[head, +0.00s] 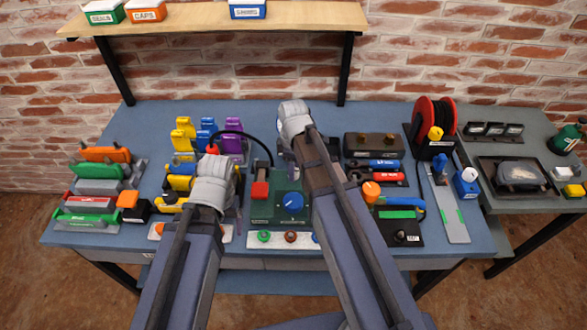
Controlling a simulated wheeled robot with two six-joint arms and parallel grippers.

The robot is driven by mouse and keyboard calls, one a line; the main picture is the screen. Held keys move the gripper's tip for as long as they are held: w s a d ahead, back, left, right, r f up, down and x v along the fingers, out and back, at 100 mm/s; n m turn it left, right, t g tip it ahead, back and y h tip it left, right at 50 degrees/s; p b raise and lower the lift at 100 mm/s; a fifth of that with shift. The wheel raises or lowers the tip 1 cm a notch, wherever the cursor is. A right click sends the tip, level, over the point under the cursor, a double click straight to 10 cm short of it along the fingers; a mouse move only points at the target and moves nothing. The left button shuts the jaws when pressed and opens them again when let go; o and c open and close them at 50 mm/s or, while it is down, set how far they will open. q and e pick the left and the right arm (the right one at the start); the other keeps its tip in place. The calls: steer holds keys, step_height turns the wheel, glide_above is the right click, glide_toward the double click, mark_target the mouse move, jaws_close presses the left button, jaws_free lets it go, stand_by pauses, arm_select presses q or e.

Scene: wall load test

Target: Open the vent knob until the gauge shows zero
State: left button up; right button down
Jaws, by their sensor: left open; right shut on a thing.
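A green unit (264,211) with a blue knob (292,201) and a red block (260,190) stands in the middle of the blue bench. I cannot read a label that tells whether the blue knob is the vent knob. A white and blue round part (283,137) shows beside my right wrist; I cannot tell whether it is the gauge, and no reading is legible. My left gripper (215,178) is open, left of the green unit, its fingertips mostly hidden by its wrist. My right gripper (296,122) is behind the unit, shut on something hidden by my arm.
A black hose (246,135) arches behind the green unit. Colored clamps (104,155) stand at left, and blue and red tools (386,176) lie right of my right arm. A red reel (434,113) stands farther right. A shelf (210,20) spans the back.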

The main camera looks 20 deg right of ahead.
stand_by(0.3)
steer(key=shift+c, duration=2.1)
jaws_free()
step_height(320, 180, up, 8)
steer(key=p, duration=0.8)
steer(key=shift+s, duration=0.1)
arm_select(q)
step_height(320, 180, up, 8)
arm_select(e)
steer(key=shift+f, duration=0.1)
arm_select(q)
steer(key=shift+f, duration=0.1)
